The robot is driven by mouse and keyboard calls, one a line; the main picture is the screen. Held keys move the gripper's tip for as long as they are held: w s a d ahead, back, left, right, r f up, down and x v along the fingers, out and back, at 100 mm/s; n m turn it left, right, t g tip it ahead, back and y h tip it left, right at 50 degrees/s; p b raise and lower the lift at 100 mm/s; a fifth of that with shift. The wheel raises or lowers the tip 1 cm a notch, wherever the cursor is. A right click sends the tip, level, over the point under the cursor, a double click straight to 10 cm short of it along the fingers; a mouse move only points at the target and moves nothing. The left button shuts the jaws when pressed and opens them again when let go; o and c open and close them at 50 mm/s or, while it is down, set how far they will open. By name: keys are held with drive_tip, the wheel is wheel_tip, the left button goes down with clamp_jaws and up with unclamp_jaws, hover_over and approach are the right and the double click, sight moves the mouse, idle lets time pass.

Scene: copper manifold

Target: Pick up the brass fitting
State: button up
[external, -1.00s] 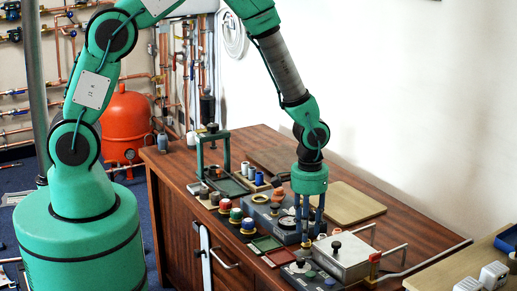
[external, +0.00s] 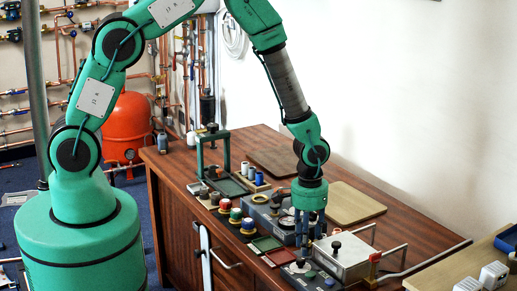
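My gripper (external: 309,245) points straight down over the cabinet's front right part, with its blue-grey fingers just left of a silver metal box (external: 345,262). The fingertips are close to the dark tray (external: 316,280) in front of that box. I cannot clearly make out the brass fitting; it may be hidden behind or between the fingers. The fingers are too small and overlapped to tell whether they are open or shut, or whether they touch anything.
A silver rail handle (external: 396,258) and a red block (external: 375,258) stand right of the box. Coloured knobs (external: 236,214) and a green frame (external: 212,150) stand to the left. A tan board (external: 352,204) lies behind.

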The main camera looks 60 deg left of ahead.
clamp_jaws()
drive_tip(key=shift+r, duration=0.15)
drive_tip(key=shift+r+p, duration=0.3)
drive_tip(key=shift+r, duration=0.3)
wheel_tip(320, 180, up, 2)
drive_tip(key=shift+r+p, duration=0.1)
drive_tip(key=shift+p, duration=0.3)
drive_tip(key=s+a+r+p, duration=0.1)
drive_tip(key=s+a, duration=0.3)
drive_tip(key=s, duration=1.1)
drive_tip(key=shift+s+a+r+p, duration=0.15)
drive_tip(key=shift+s+a+p, duration=0.05)
drive_tip(key=shift+p, duration=0.5)
